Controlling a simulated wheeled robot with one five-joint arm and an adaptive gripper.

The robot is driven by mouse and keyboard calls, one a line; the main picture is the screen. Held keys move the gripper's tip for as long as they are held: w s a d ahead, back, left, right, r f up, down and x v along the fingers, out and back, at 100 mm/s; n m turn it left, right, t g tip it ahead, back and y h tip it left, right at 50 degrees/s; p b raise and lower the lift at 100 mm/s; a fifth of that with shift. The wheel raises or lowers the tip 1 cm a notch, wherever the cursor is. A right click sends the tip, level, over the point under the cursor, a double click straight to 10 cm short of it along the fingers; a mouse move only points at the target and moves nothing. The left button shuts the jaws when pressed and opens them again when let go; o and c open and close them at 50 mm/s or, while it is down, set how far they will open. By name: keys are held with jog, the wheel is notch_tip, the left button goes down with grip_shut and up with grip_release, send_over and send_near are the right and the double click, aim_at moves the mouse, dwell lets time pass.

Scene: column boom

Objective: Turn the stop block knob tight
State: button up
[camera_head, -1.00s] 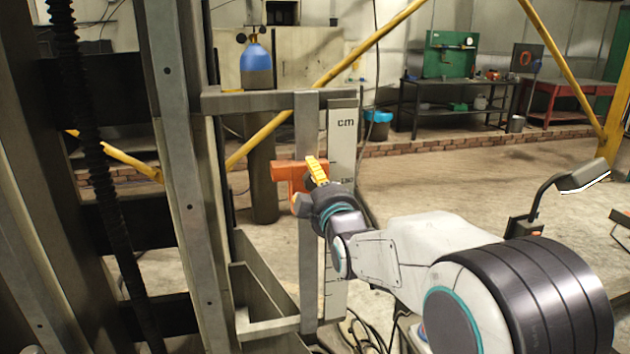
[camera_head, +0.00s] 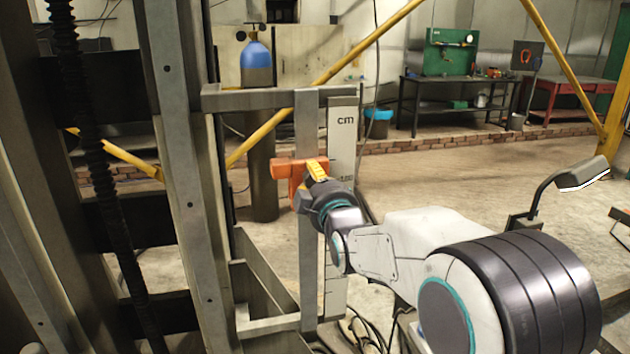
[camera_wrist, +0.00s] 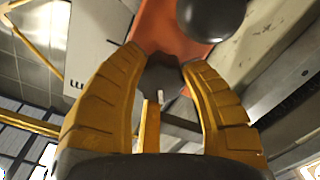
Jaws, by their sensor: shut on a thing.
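The stop block (camera_head: 284,168) is orange and sits on the upright grey rail (camera_head: 307,135) beside the white cm scale (camera_head: 342,145). It also shows behind the fingers in the wrist view (camera_wrist: 165,28). The knob (camera_wrist: 161,76) is dark and lobed, with a small pale mark, in front of the orange block. My gripper (camera_wrist: 163,72) has yellow fingers, one on each side of the knob, shut on it. In the head view the gripper hides the knob. A dark round ball-like part (camera_wrist: 210,15) shows near the block at the top of the wrist view.
A steel frame bar (camera_head: 265,98) crosses above the block, and a thick steel column stands left. A metal trough (camera_head: 262,290) is below. A lamp-like arm (camera_head: 580,176) stands right. Cables lie on the floor.

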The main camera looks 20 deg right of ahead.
jog(key=shift+c, duration=1)
jog(key=b, duration=0.1)
jog(key=m+b, duration=0.1)
jog(key=shift+f+m+b, duration=0.25)
jog(key=shift+m+b, duration=0.05)
jog(key=shift+b, duration=0.05)
jog(key=m+b, duration=0.2)
jog(key=b, duration=0.1)
jog(key=shift+m, duration=0.4)
jog(key=shift+r+m+b, duration=0.3)
jog(key=shift+m+b, duration=0.1)
jog(key=shift+m, duration=0.3)
jog(key=o, duration=1.2)
jog(key=shift+s, duration=0.1)
jog(key=s, duration=1.1)
jog(key=shift+s, duration=0.4)
